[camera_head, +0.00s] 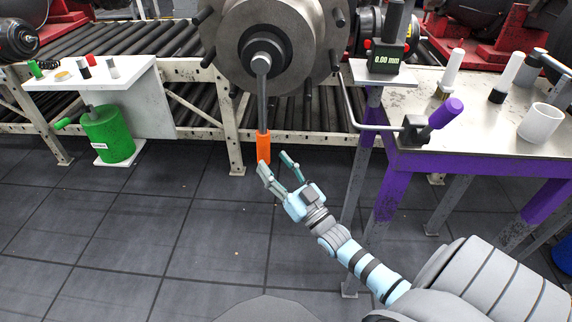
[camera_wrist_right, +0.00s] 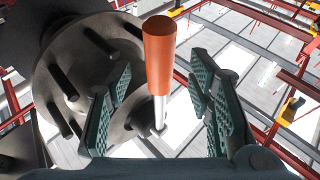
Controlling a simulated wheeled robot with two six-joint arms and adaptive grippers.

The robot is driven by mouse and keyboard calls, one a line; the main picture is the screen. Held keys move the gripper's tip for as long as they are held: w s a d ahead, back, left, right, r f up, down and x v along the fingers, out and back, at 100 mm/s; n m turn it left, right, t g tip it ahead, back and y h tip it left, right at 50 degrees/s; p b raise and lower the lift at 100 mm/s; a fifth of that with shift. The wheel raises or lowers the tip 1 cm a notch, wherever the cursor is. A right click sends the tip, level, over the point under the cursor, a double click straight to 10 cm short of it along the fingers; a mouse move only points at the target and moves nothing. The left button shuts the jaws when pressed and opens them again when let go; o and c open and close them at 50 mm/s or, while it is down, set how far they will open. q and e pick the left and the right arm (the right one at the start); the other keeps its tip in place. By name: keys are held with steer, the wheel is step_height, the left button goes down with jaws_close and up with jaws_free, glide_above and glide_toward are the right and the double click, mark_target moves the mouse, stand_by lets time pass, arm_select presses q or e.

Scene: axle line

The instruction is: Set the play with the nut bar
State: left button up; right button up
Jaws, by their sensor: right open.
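The nut bar has an orange handle (camera_head: 263,148) and a grey shaft. It hangs nearly straight down from the nut (camera_head: 262,62) at the centre of the large grey hub (camera_head: 285,40). My right gripper (camera_head: 278,163) is open just below and right of the handle's lower end. One finger overlaps the handle's bottom in the head view. In the right wrist view the orange handle (camera_wrist_right: 159,55) shows between the two spread green finger pads (camera_wrist_right: 165,105), with clear gaps on both sides. The gauge (camera_head: 386,57) reads 0.00 mm. My left gripper is out of view.
A purple-legged table (camera_head: 470,165) stands at right with a purple-handled tool (camera_head: 445,113), white cup (camera_head: 541,123) and white-bodied tubes. A white bench (camera_head: 135,78) and green canister (camera_head: 108,135) are at left. Roller conveyor (camera_head: 110,42) runs behind. The front floor is clear.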

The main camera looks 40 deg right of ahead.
steer(key=v, duration=0.6)
steer(key=shift+s, duration=0.2)
